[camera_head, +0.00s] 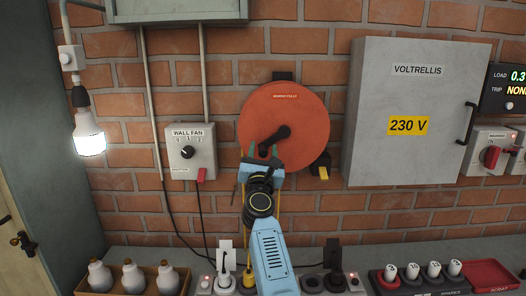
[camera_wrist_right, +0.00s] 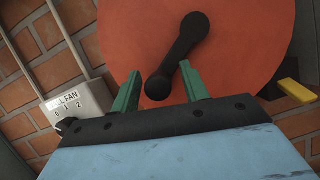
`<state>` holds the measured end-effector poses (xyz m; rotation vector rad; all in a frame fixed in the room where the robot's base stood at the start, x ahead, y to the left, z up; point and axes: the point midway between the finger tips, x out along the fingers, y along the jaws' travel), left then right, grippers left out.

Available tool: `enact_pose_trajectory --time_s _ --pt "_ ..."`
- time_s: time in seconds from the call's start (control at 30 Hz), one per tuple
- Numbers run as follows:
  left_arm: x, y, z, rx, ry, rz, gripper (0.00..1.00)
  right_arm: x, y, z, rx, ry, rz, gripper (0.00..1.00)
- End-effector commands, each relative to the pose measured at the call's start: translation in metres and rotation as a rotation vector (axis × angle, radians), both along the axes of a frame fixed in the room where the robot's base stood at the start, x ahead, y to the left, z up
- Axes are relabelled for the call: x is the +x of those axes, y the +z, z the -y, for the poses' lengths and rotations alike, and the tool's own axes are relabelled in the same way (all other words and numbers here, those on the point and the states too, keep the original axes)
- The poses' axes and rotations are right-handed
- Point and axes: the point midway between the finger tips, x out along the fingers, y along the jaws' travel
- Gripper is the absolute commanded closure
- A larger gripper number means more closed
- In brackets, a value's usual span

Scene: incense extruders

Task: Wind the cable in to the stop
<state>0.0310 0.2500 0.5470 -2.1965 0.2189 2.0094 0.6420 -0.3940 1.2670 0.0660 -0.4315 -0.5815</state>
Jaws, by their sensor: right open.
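The orange-red cable reel (camera_head: 305,105) hangs on the brick wall. Its black crank (camera_head: 277,138) points down and left from the hub. My right gripper (camera_head: 262,152) is open in front of the crank's lower end. In the wrist view the green fingertips (camera_wrist_right: 160,82) stand either side of the crank's knob (camera_wrist_right: 158,88), with gaps visible; depth contact is unclear. A yellow cable (camera_head: 246,215) runs down behind my right arm to a yellow plug (camera_head: 248,277) at the bench. My arm hides part of the cable. My left gripper is not in view.
A black block with a yellow tab (camera_head: 323,172) sits at the reel's lower right. The wall fan switch (camera_head: 191,152) is left of the reel, a grey cabinet (camera_head: 408,85) right. Sockets, bulbs (camera_head: 133,275) and a spares tray (camera_head: 390,281) line the bench below.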

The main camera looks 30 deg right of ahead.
Motion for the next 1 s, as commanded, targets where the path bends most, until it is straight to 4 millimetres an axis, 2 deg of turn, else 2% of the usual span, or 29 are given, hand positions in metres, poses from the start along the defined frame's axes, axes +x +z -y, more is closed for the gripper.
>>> enact_pose_trajectory --time_s 0.27,0.6,0.63,1.0 --pt "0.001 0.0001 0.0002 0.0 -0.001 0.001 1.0 0.0011 0.0007 0.0006 -0.001 0.0 -0.001 0.55" --pt "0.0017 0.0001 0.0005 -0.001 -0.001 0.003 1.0 0.0009 0.0004 0.0004 -0.001 0.0 -0.001 0.98" --pt "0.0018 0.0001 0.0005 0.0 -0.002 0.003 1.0 0.0009 0.0004 0.0004 -0.001 0.0 -0.001 1.0" --pt "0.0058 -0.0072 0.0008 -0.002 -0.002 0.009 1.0 0.0027 0.001 0.007 0.015 -0.013 0.011 1.0"
